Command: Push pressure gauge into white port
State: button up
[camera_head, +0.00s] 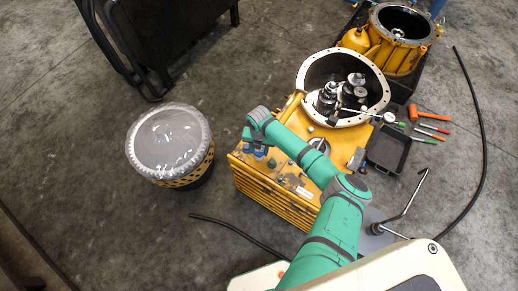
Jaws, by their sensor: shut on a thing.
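My gripper (258,153) is at the end of my green arm, low over the far left end of the yellow housing (275,187). It is small in this view and partly hidden by my wrist. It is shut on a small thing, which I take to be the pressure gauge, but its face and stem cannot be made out. The white port cannot be made out either. I cannot tell whether the held thing touches the housing.
An open bell housing (304,82) with dark parts inside stands behind. A black tray (388,150) and several hand tools, including an orange-headed hammer (414,112), lie right. A drum with a clear top (168,138) stands left. A black cable (238,232) lies on the floor.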

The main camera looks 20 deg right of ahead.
jog(key=shift+f, duration=0.4)
jog(key=o, duration=1.7)
jog(key=shift+o, duration=0.2)
jog(key=shift+w+r, duration=0.15)
jog(key=shift+r, duration=3.85)
